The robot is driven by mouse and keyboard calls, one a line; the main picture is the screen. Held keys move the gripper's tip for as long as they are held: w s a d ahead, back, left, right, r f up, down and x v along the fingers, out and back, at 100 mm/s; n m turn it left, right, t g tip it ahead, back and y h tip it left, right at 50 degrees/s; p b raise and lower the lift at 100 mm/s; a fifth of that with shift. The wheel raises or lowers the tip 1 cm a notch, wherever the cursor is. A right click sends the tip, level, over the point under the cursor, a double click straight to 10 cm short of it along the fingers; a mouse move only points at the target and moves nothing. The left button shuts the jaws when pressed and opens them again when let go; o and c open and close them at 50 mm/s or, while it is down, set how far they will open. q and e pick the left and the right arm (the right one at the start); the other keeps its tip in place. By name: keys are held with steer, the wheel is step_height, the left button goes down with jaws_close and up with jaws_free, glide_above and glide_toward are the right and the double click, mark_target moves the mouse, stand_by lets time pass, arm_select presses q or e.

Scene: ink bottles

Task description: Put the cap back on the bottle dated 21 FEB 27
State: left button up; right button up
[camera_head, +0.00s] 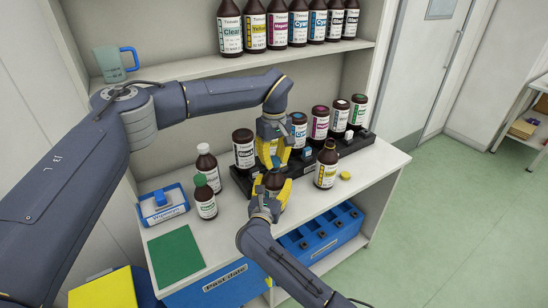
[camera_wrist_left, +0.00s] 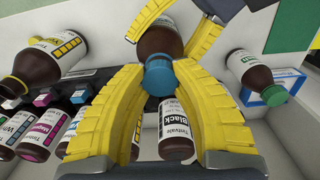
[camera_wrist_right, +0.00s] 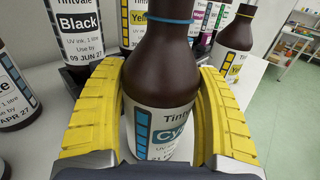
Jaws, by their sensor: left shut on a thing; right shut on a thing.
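A brown bottle with a Cyan label (camera_wrist_right: 165,115) stands upright between the yellow fingers of my right gripper (camera_head: 271,189), which is shut on its body. The label's lower date line is partly hidden; a blue ring circles the bottle's neck. My left gripper (camera_head: 273,147) is above it, shut on a blue cap (camera_wrist_left: 158,78). In the left wrist view the cap lines up with the bottle's neck and overlaps it. I cannot tell whether it is seated or only touching. The bottle's mouth is hidden.
A yellow-label bottle (camera_head: 327,168) stands at the right, with a yellow cap (camera_head: 346,175) beside it. A black rack (camera_head: 240,182) with several bottles runs behind. Green-capped (camera_head: 205,198) and white-capped (camera_head: 207,168) bottles stand left. A blue bin marked "Past date" (camera_head: 225,288) is in front.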

arm_select(q)
steer(key=shift+f, duration=0.55)
stand_by(0.6)
arm_select(e)
jaws_close()
arm_select(q)
steer(key=m, duration=0.4)
steer(key=shift+m, duration=0.4)
steer(key=m, duration=0.5)
steer(key=o, duration=0.7)
